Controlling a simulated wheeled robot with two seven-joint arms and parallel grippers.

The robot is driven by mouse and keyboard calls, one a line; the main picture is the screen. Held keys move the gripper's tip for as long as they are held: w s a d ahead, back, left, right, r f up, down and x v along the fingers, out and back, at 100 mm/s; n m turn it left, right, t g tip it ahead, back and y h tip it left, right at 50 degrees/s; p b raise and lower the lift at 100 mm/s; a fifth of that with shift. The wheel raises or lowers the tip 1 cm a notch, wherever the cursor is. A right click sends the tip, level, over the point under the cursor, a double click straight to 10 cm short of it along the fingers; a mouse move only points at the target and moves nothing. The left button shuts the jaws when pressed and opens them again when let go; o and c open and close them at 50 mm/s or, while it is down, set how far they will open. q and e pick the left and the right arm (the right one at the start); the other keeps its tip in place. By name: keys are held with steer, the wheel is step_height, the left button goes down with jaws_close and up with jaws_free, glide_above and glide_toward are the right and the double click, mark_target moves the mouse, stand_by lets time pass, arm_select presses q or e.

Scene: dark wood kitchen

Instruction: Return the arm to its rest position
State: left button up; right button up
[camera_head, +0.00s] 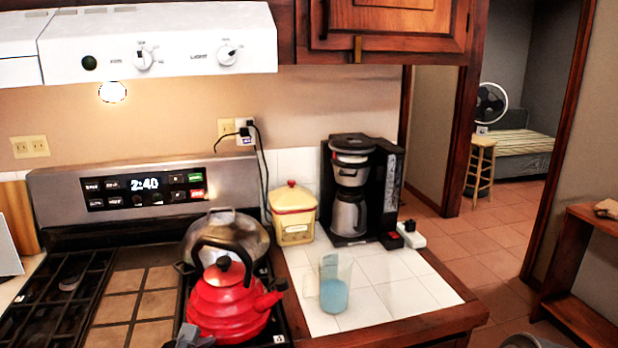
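A small grey piece, which looks like the tip of my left gripper (188,338), shows at the bottom edge, in front of the red kettle (228,305). Most of it is cut off by the frame, so I cannot tell whether it is open or shut, or whether it touches the kettle. The kettle stands upright on the right side of the stove (135,280), its black handle arching over the lid. My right gripper is not in view.
A metal pot (250,235) sits behind the kettle. On the white tiled counter (390,295) stand a clear pitcher with blue liquid (334,295), a yellow canister (292,225) and a coffee maker (350,215). The range hood (160,45) overhangs the stove. Open floor lies right.

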arm_select(q)
steer(key=s+d+f+m+g, duration=0.25)
steer(key=f+m, duration=0.45)
steer(key=f, duration=0.4)
steer(key=s+d+f+m+g, duration=0.25)
steer(key=f+m, duration=0.35)
steer(key=f, duration=0.6)
steer(key=s+d+f+m+g, duration=0.2)
steer(key=s+f+m, duration=0.4)
steer(key=s+f, duration=0.1)
steer(key=s+d+f+m+g+h, duration=0.1)
steer(key=s+d+f+m+g, duration=0.1)
steer(key=s+f+m, duration=0.5)
steer(key=s+f+g, duration=0.1)
steer(key=s, duration=0.2)
steer(key=shift+f, duration=0.1)
steer(key=shift+c, duration=0.3)
